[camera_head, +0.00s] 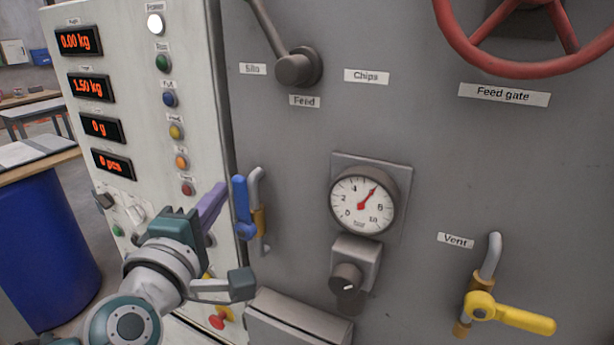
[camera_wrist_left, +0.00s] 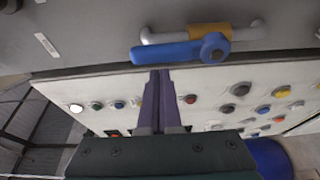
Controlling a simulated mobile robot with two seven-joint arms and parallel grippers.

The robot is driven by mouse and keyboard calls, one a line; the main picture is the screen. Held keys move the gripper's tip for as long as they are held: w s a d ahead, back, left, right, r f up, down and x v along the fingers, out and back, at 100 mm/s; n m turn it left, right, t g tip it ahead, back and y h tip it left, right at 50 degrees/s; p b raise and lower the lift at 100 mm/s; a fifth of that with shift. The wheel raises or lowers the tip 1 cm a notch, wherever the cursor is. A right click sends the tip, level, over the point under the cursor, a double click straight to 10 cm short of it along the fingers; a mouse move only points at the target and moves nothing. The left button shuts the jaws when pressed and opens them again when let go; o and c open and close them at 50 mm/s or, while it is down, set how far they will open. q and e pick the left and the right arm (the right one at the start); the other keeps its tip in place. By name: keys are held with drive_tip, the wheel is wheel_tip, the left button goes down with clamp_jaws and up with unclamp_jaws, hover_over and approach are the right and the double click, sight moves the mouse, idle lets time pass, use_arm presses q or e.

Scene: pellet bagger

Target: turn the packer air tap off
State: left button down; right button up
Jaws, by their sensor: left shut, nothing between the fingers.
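A tap with a blue lever (camera_head: 241,200) sits on a bent grey pipe with a brass body, at the left edge of the grey machine front. I see no label for it. The lever points up, alongside the pipe. In the left wrist view the blue lever (camera_wrist_left: 170,53) also lies parallel to its pipe. My left gripper (camera_head: 221,189) is just left of the lever, its purple fingers together and empty. In the wrist view the left fingertips (camera_wrist_left: 160,73) end right by the lever's free half; I cannot tell whether they touch. My right gripper is not in view.
A yellow-handled tap (camera_head: 510,315) under the Vent label stands at the lower right. A pressure gauge (camera_head: 362,202) and a dark knob (camera_head: 346,278) are right of the blue tap. A white control panel (camera_head: 140,125) with displays and buttons is on the left.

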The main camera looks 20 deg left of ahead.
sight(238, 198)
use_arm(q)
drive_tip(key=shift+d, duration=0.25)
drive_tip(key=shift+d+m+b, duration=0.4)
drive_tip(key=shift+m+b, duration=0.05)
drive_tip(key=shift+m, duration=0.25)
drive_tip(key=d+m+b, duration=0.1)
drive_tip(key=m+t+b, duration=0.1)
drive_tip(key=m, duration=0.1)
drive_tip(key=shift+s+d+f, duration=0.1)
drive_tip(key=shift+d, duration=0.25)
drive_tip(key=m+b, duration=0.1)
drive_tip(key=d+m+t+h+b, duration=0.1)
drive_tip(key=m, duration=0.1)
drive_tip(key=d+m+t+b, duration=0.1)
drive_tip(key=m, duration=0.1)
drive_tip(key=shift+s+d+f, duration=0.1)
drive_tip(key=shift+d+f, duration=0.1)
drive_tip(key=shift+f, duration=0.2)
drive_tip(key=shift+s+d+f+m+t+h+b, duration=0.2)
drive_tip(key=shift+d+f+m+h+b, duration=0.55)
drive_tip(key=shift+m, duration=1.4)
drive_tip(key=shift+w+d+f+m+t+h+b, duration=0.15)
drive_tip(key=shift+d+f+m+t+h+b, duration=0.25)
drive_tip(key=shift+m+h+b, duration=1.25)
drive_tip(key=shift+s+d+f+m+t+h+b, duration=0.1)
drive_tip(key=shift+d+f+m+h+b, duration=0.4)
drive_tip(key=shift+m, duration=2.1)
drive_tip(key=shift+f, duration=0.15)
